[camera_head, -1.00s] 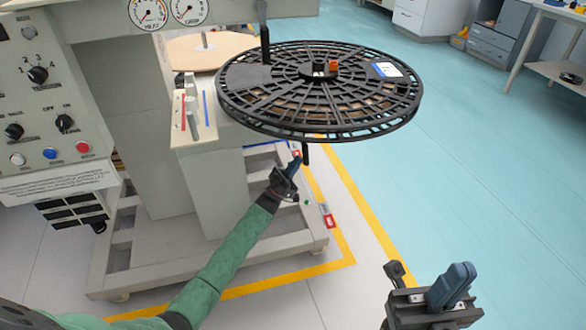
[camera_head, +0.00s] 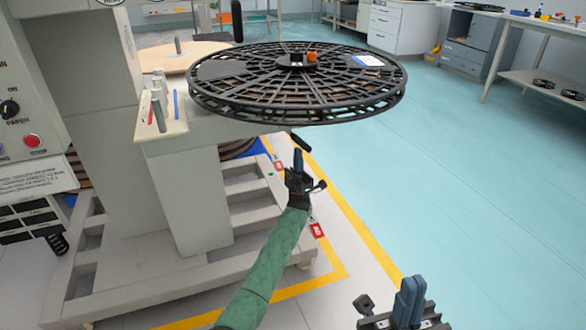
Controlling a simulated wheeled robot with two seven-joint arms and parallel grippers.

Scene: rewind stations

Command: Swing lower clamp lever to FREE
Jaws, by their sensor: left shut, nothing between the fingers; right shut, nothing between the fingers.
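The large black reel (camera_head: 240,98) is mounted on the grey station and lies nearly flat in view. A short black lever (camera_head: 300,140) shows just under its front edge, tilted down to the right; I take it as the lower clamp lever. Its pivot is hidden by the reel. Another black lever (camera_head: 237,20) stands upright behind the reel. My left gripper (camera_head: 298,160) is shut and empty, just below the lower lever. I cannot tell whether they touch. My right gripper (camera_head: 410,296) is shut and empty at the bottom right, away from the station.
The grey station frame (camera_head: 180,205) stands on the left, with a control panel (camera_head: 25,115) beside it. Yellow tape (camera_head: 350,215) marks the floor around it. Open blue floor (camera_head: 470,170) lies to the right. A workbench (camera_head: 540,50) stands at the far right.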

